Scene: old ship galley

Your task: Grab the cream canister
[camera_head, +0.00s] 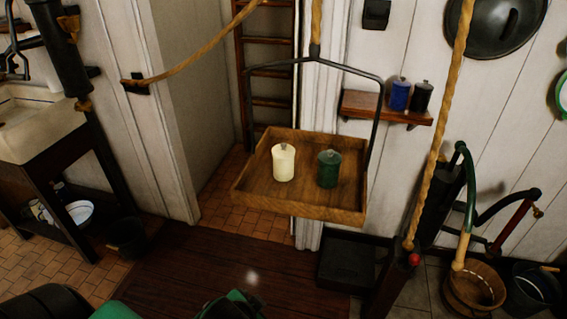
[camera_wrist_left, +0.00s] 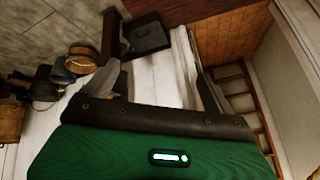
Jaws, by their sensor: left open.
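The cream canister (camera_head: 284,163) stands upright on a hanging wooden tray (camera_head: 296,207), left of a dark green canister (camera_head: 328,169). A gap separates the two canisters. My left gripper (camera_wrist_left: 165,82) is open in the left wrist view, with nothing between its two fingers. Neither canister shows in that view. In the head view, green and dark parts of my own body show at the bottom edge, well short of the tray. My right gripper is not in view.
The tray hangs from a dark metal frame (camera_head: 378,115) on a rope. A wall shelf (camera_head: 362,108) to the right holds a blue canister (camera_head: 399,95) and a black canister (camera_head: 422,97). A rope (camera_head: 451,100) slants down right of the tray. A ladder (camera_head: 267,72) stands behind.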

